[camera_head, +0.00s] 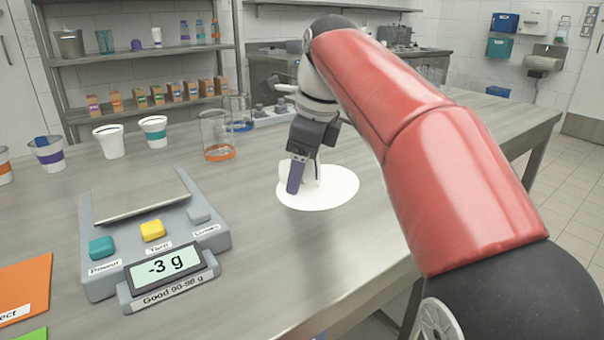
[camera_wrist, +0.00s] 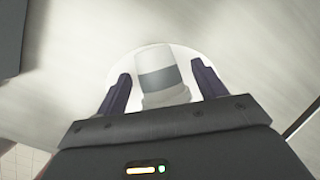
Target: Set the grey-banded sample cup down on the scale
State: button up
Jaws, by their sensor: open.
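The grey-banded sample cup (camera_wrist: 158,76) is white with a grey band. In the wrist view it stands between the two fingers of my gripper (camera_wrist: 161,70), with a gap showing on both sides. In the head view my gripper (camera_head: 304,178) is low over a white disc (camera_head: 340,190), and its fingers hide most of the cup (camera_head: 315,172). The gripper is open around the cup. The grey scale (camera_head: 103,265) is left of the gripper, apart from it. Its pan (camera_head: 140,196) is empty and its display (camera_head: 163,266) reads -3 g.
A teal-banded cup (camera_head: 153,131), a white cup (camera_head: 109,141), a purple-banded cup (camera_head: 47,153) and a glass beaker with orange contents (camera_head: 217,135) stand behind the scale. Shelves (camera_head: 150,108) hold several small boxes. The counter between scale and disc is clear.

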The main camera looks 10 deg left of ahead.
jog(key=c, duration=1.1)
